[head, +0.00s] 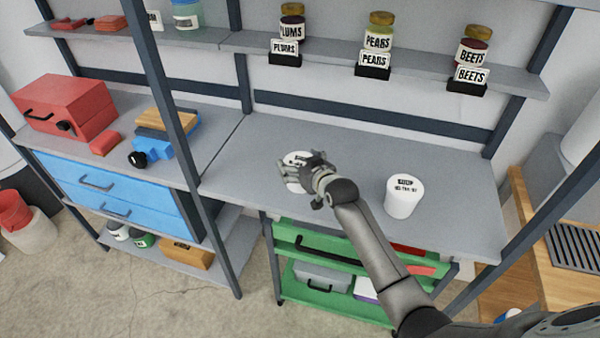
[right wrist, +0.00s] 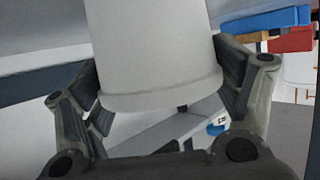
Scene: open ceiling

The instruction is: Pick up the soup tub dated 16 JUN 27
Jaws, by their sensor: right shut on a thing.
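A white tub (head: 293,186) is in my right gripper (head: 304,177), over the left part of the grey worktop. The gripper is shut on this tub, with a finger on either side of it in the right wrist view (right wrist: 155,50). The gripper hides much of the tub in the head view, so its date cannot be read. I cannot tell if it touches the worktop. A second white tub (head: 403,200) stands upright on the worktop to the right, apart from the gripper. Its dark print is too small to read surely. My left gripper is not in view.
The worktop (head: 450,225) is clear around the second tub. A shelf above holds jars of plums (head: 291,22), pears (head: 378,30) and beets (head: 473,46). A red toolbox (head: 65,105) and a blue clamp-like tool (head: 153,148) lie left. A green cart (head: 330,300) stands below.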

